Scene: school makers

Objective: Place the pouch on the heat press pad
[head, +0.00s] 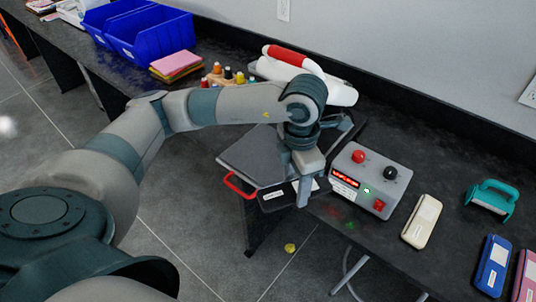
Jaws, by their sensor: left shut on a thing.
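My left gripper (303,192) reaches in from the left over the heat press and points down. It is shut on a dark flat pouch (280,198) with a small white label. The arm and gripper hide part of the pouch. The grey heat press pad (245,155) lies behind and to the left of the pouch, partly covered by my arm. The pouch shows at the pad's front right edge; I cannot tell whether it touches the pad. My right gripper is not in view.
A grey control box (365,180) with red and black knobs stands right of the press. A red handle (237,187) sticks out at the press's front left. Cream (422,222), blue (493,265) and pink (527,280) cases and a teal tool (492,198) lie farther right.

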